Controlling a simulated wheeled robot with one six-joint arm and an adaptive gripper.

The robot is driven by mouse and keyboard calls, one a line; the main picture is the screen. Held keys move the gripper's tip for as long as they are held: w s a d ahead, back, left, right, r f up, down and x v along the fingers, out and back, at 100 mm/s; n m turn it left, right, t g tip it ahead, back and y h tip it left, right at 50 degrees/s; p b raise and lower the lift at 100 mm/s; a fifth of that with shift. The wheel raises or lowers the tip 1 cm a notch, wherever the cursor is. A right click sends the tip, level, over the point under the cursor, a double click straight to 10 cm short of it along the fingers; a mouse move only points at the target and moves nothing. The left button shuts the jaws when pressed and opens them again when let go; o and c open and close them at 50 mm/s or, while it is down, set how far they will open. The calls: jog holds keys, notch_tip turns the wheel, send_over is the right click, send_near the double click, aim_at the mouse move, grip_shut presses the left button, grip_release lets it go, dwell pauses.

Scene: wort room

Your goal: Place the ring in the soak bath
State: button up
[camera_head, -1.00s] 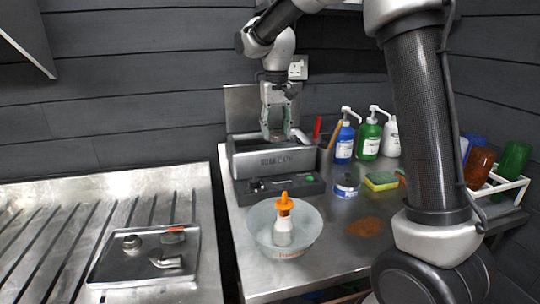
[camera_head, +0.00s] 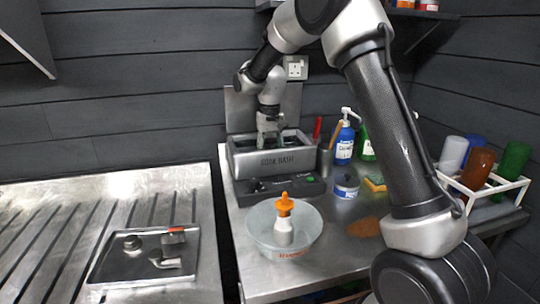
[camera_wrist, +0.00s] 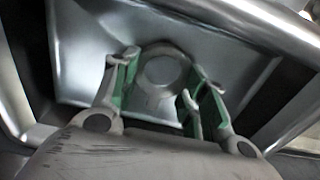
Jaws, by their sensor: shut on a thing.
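The bath's sloping inner walls and floor lie around and beyond the ring. I cannot tell whether the ring touches the floor.
A black control box (camera_head: 280,188) sits before the bath. A clear bowl (camera_head: 262,238) with an orange-topped bottle (camera_head: 284,225) stands nearer. Bottles (camera_head: 344,143) and a blue tub (camera_head: 346,187) stand right. A tray (camera_head: 110,272) with metal fittings lies on the left drainer.

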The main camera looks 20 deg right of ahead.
jog(key=shift+w+f, duration=0.25)
jog(key=shift+f, duration=0.3)
jog(key=o, duration=1)
jog(key=shift+f, duration=0.1)
jog(key=shift+o, duration=0.2)
